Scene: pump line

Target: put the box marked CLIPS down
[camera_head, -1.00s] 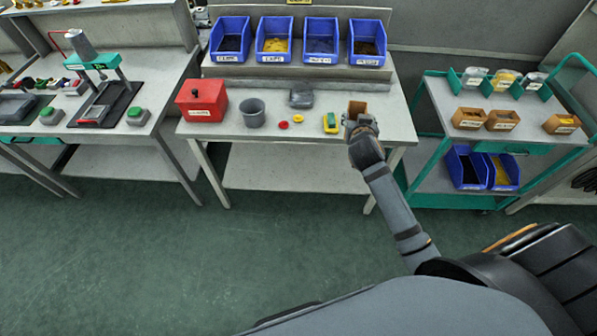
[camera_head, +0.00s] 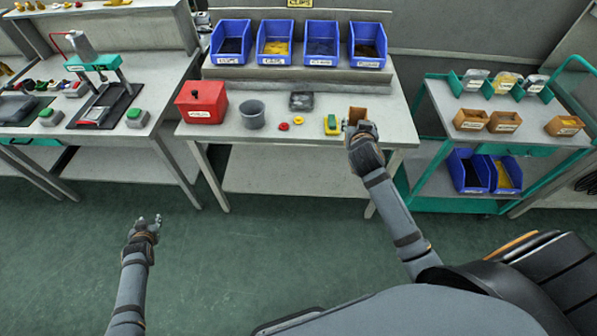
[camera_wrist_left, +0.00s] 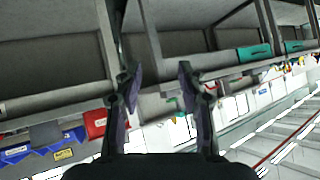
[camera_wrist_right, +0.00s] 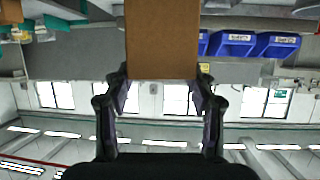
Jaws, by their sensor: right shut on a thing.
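My right gripper (camera_head: 358,124) is shut on a brown open-topped box (camera_head: 357,113) at the right end of the middle bench. In the right wrist view the box (camera_wrist_right: 162,40) fills the space between the fingertips (camera_wrist_right: 162,82). Its label is not visible there, so I cannot read CLIPS on it. I cannot tell whether its base touches the bench top. My left gripper (camera_head: 149,220) is open and empty, out over the floor in front of the benches. In the left wrist view its fingers (camera_wrist_left: 158,80) stand apart with nothing between.
Blue bins (camera_head: 275,45) line the shelf behind. A green cart (camera_head: 430,100) stands at right.

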